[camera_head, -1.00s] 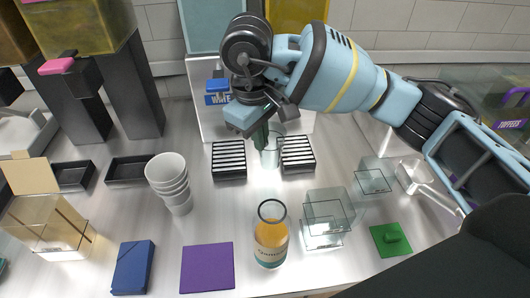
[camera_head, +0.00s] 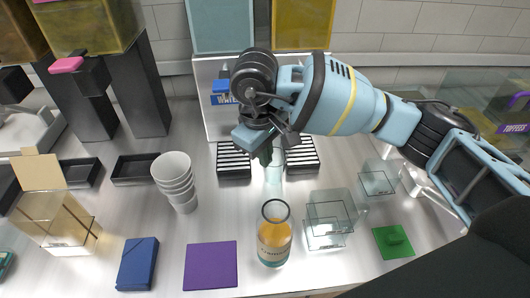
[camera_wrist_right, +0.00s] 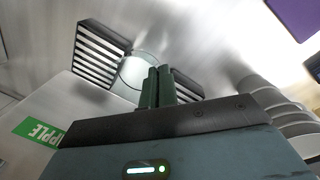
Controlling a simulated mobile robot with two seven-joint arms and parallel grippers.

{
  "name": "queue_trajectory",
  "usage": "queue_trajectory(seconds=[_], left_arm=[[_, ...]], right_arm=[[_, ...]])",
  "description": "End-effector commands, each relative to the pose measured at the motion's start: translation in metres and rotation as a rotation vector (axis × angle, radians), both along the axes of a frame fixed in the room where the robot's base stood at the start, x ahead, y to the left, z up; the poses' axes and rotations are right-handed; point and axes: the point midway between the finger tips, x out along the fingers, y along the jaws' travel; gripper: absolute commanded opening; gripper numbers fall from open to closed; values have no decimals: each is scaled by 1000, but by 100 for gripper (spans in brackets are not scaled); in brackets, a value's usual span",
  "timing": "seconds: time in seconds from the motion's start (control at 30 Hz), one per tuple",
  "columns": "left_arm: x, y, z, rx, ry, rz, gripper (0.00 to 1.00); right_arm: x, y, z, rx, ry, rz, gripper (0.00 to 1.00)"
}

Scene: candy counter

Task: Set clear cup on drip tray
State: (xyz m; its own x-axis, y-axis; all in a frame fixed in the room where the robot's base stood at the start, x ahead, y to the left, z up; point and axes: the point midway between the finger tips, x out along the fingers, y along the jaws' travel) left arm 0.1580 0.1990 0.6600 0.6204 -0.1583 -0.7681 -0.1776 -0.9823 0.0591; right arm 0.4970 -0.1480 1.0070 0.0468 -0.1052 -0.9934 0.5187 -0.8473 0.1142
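The clear cup (camera_head: 274,172) is a small see-through cup in the gap between two black slatted drip trays, left (camera_head: 233,160) and right (camera_head: 302,154). My right gripper (camera_head: 266,153) points down at the cup. In the right wrist view its two dark green fingers (camera_wrist_right: 158,88) are close together against the wall of the clear cup (camera_wrist_right: 138,70), seemingly pinching it. The slatted trays show on both sides of the cup there, one at upper left (camera_wrist_right: 98,52) and one partly behind the fingers. I cannot tell whether the cup touches the counter. My left gripper is not in view.
Stacked white cups (camera_head: 175,178) are to the left. A bottle of orange drink (camera_head: 273,240) and clear boxes (camera_head: 330,215) stand in front. A purple square (camera_head: 211,266) lies near the front edge.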

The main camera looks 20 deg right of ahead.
Motion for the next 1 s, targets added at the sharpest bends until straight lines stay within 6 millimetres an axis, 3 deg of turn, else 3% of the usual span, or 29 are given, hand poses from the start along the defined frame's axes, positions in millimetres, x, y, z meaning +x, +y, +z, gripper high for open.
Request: queue_trajectory(seconds=[0.03, 0.2, 0.6, 0.77, 1.0], left_arm=[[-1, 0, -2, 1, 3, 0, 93], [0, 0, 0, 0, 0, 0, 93], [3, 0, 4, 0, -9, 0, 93], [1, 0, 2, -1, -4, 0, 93], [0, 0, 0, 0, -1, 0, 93]], right_arm=[[0, 0, -3, 0, 2, 0, 3], [0, 0, -1, -1, 1, 0, 23], [0, 1, 8, 2, -3, 0, 23], [0, 4, 32, 2, -5, 2, 23], [-3, 8, 82, 0, -4, -2, 23]])
